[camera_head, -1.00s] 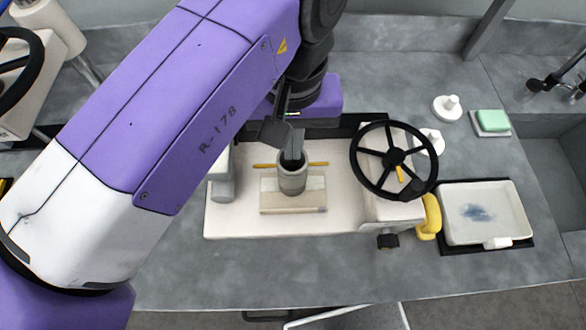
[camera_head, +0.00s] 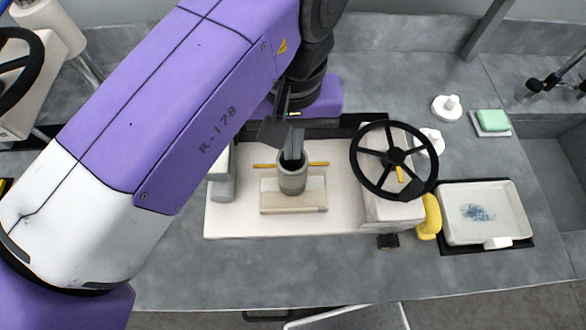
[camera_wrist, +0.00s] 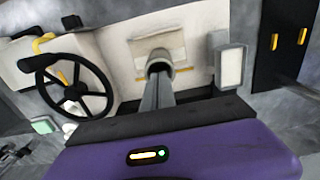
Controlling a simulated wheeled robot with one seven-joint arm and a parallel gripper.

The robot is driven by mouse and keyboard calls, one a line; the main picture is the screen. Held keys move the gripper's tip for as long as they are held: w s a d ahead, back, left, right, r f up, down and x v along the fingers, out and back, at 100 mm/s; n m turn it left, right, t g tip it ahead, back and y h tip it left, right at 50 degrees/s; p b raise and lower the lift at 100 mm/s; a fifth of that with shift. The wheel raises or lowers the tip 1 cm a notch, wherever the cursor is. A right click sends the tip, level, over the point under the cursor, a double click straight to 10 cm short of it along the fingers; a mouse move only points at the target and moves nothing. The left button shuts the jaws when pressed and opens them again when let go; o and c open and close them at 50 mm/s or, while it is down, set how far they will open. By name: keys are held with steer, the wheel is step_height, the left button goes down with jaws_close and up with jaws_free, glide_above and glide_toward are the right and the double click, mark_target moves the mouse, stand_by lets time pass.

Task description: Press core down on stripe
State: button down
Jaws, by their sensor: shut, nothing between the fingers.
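A short grey hollow core (camera_head: 292,181) stands upright on the cream machine bed (camera_head: 235,213), by a beige sheet or block (camera_head: 307,201). It also shows in the wrist view (camera_wrist: 160,63). A thin yellow-orange stripe (camera_head: 319,164) runs sideways behind the core, showing on both sides of it; whether the core touches it is hidden. My gripper (camera_head: 292,157) points down with its fingertips at the core's open top, seemingly inside the mouth. In the wrist view the fingers (camera_wrist: 158,92) lie together, tips hidden at the core. The gripper is shut and holds nothing.
A black handwheel (camera_head: 394,159) rises right of the core, with a yellow handle (camera_head: 429,217) beyond it. A pale block (camera_head: 222,181) stands to the left. A white tray (camera_head: 485,213), a green sponge (camera_head: 492,120) and white knobs lie farther right. The front counter is clear.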

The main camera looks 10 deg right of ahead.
steer(key=shift+s+f+b, duration=0.1)
steer(key=shift+f+b, duration=0.2)
steer(key=shift+f, duration=0.75)
stand_by(1.6)
steer(key=shift+r, duration=0.1)
step_height(320, 180, up, 7)
steer(key=p, duration=0.7)
steer(key=shift+r, duration=0.1)
stand_by(0.6)
